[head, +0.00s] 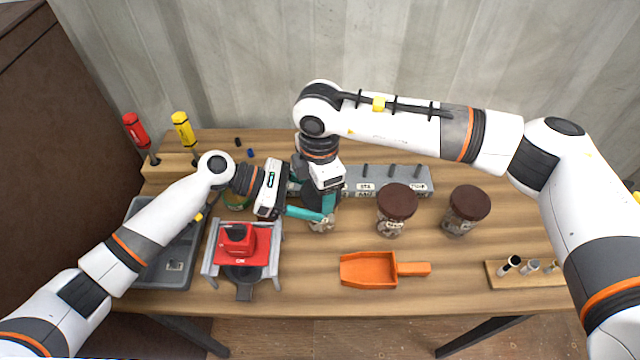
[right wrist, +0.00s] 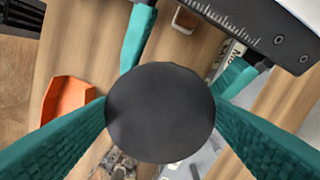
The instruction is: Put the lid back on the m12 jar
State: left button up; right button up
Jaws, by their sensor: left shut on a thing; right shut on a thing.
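A small clear jar (head: 321,226) with metal pieces inside stands on the table; its label is not readable, so I cannot confirm it is the m12 jar. My left gripper (head: 312,213) is shut on this jar from the left. My right gripper (head: 329,203) points down over the jar. In the right wrist view, the right gripper's teal fingers (right wrist: 160,130) are shut on a dark round lid (right wrist: 160,112). Left gripper fingers and some jar contents (right wrist: 122,163) show beneath the lid.
Two jars with brown lids (head: 397,202) (head: 468,203) stand to the right. An orange scoop (head: 368,270) lies in front. A grey labelled rack (head: 390,182) is behind. A red device on a stand (head: 238,240) and a grey tray (head: 180,272) are left.

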jog(key=shift+s+d+f, duration=0.1)
jog(key=shift+d+f, duration=0.05)
dwell(1.6)
jog(key=shift+s+d+f, duration=0.1)
jog(key=shift+f, duration=0.4)
dwell(0.7)
jog(key=shift+a+r, duration=0.25)
jog(key=shift+r, duration=0.25)
dwell(1.0)
